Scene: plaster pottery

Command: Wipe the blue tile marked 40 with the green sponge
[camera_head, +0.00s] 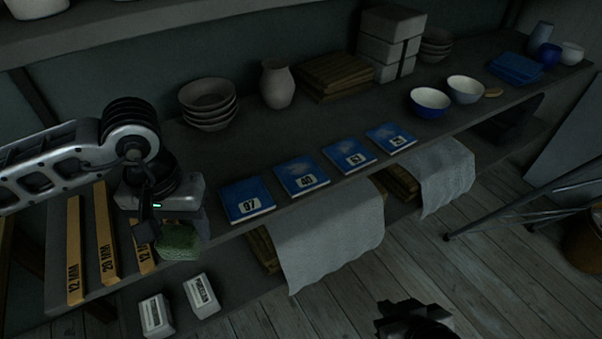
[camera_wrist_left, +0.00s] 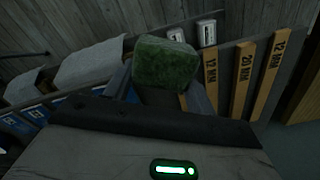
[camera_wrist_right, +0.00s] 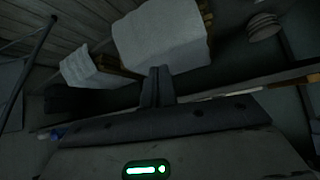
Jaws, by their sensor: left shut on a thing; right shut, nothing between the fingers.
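The blue tile marked 40 (camera_head: 303,177) lies flat on the bench, second from the left in a row of blue tiles. My left gripper (camera_head: 165,228) is shut on the green sponge (camera_head: 180,241) and holds it to the left of the tile marked 97 (camera_head: 246,198), apart from the tile marked 40. The sponge also shows between the fingers in the left wrist view (camera_wrist_left: 165,64). My right gripper (camera_head: 408,318) is low at the bottom edge of the head view, away from the bench. Its fingers are together and empty in the right wrist view (camera_wrist_right: 158,85).
Two more blue tiles (camera_head: 349,156) (camera_head: 391,138) continue the row to the right. Stacked bowls (camera_head: 208,104), a vase (camera_head: 277,84) and blue and white bowls (camera_head: 430,102) stand behind. Grey cloths (camera_head: 328,236) hang at the front.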

